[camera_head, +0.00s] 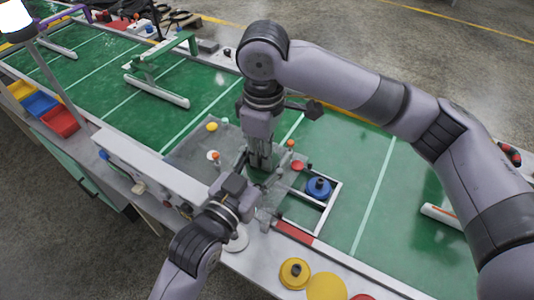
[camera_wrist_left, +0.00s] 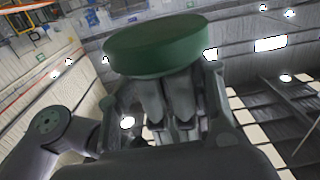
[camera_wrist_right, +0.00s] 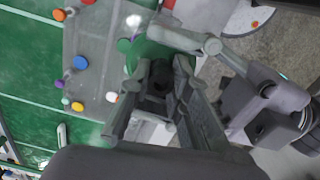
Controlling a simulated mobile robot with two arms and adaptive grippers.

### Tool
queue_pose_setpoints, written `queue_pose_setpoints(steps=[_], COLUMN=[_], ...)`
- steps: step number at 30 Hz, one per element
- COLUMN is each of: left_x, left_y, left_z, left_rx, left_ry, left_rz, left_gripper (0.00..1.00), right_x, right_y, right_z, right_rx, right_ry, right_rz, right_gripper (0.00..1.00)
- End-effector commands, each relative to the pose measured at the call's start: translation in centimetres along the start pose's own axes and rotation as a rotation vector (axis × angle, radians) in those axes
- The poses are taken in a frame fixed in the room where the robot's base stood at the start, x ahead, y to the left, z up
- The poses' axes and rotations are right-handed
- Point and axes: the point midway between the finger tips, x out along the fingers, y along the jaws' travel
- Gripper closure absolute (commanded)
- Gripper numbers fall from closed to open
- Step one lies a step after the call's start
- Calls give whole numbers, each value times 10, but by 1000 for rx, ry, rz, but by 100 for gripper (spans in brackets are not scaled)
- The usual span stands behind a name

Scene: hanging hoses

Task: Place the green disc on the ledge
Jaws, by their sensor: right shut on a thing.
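The green disc shows large and in the air in the left wrist view (camera_wrist_left: 155,45), just past the left fingertips. In the right wrist view the green disc (camera_wrist_right: 150,50) is partly hidden behind the fingers of my right gripper (camera_wrist_right: 160,90), which is shut on it. In the head view my right gripper (camera_head: 262,155) points down over the bench. My left gripper (camera_head: 240,186) reaches in from the bottom, close beside it. Whether the left fingers touch the disc or are closed is unclear. A white raised strip (camera_head: 140,160) along the bench's near side may be the ledge.
A white frame with a blue disc (camera_head: 319,187) lies right of the grippers. A yellow disc (camera_head: 295,273) and a flat yellow circle (camera_head: 327,288) are at the near edge. Blue, yellow and red bins (camera_head: 60,122) sit at left. Green bench surface (camera_head: 350,150) is clear at right.

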Motion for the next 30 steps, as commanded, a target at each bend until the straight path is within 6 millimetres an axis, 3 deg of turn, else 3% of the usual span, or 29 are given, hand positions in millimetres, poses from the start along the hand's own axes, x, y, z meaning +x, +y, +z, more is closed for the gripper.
queue_pose_setpoints(steps=[18,19,30], left_x=[0,0,0], left_y=[3,4,2], left_z=[-1,-1,0], left_rx=[-4,-4,-3], left_ry=[1,1,1], left_rz=[7,7,3], left_gripper=[96,65,40], right_x=[-1,-1,-1], right_y=[0,0,0], right_z=[-2,-2,-1], right_rx=[1,1,1], right_ry=[8,8,5], right_rz=[1,1,1], right_gripper=[100,100,100])
